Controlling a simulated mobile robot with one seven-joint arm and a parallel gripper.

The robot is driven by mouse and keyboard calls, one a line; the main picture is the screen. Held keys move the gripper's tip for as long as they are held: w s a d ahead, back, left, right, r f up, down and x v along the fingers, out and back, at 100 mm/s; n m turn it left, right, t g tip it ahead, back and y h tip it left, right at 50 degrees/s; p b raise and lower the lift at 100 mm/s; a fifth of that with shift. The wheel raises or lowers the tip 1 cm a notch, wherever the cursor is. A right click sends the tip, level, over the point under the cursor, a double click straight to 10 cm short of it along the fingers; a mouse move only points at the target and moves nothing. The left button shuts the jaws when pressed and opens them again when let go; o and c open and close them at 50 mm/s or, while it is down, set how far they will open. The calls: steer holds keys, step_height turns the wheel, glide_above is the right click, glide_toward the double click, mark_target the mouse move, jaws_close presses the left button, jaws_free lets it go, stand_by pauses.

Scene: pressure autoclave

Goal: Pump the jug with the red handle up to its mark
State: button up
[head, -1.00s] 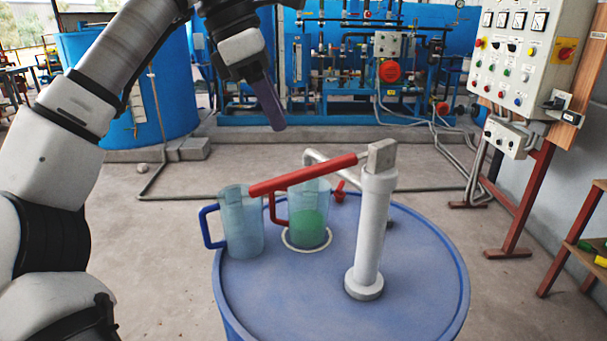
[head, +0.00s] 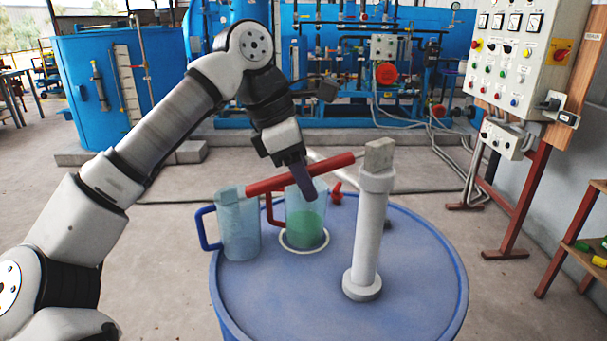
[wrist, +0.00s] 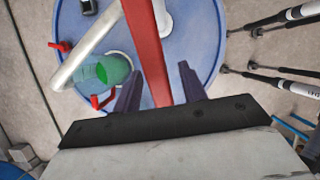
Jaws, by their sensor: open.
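The jug with the red handle (head: 305,225) stands on a white ring on the blue drum, green liquid in its lower part; its mark cannot be made out. In the wrist view this jug (wrist: 115,68) lies left of my fingers. The hand pump (head: 370,235) stands upright to its right, its red lever (head: 262,186) reaching left above the jugs. My gripper (head: 305,185) is open at the lever. In the wrist view the lever (wrist: 146,45) runs between the two fingers of my gripper (wrist: 160,72), with gaps on both sides.
A jug with a blue handle (head: 239,228), seemingly empty, stands close left on the drum top (head: 300,290). A pale spout pipe (wrist: 82,62) leads to the red-handled jug, with a small red tap (head: 337,191) near it. The drum's front is clear.

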steer(key=shift+c, duration=0.4)
jaws_close()
steer(key=shift+r, duration=0.1)
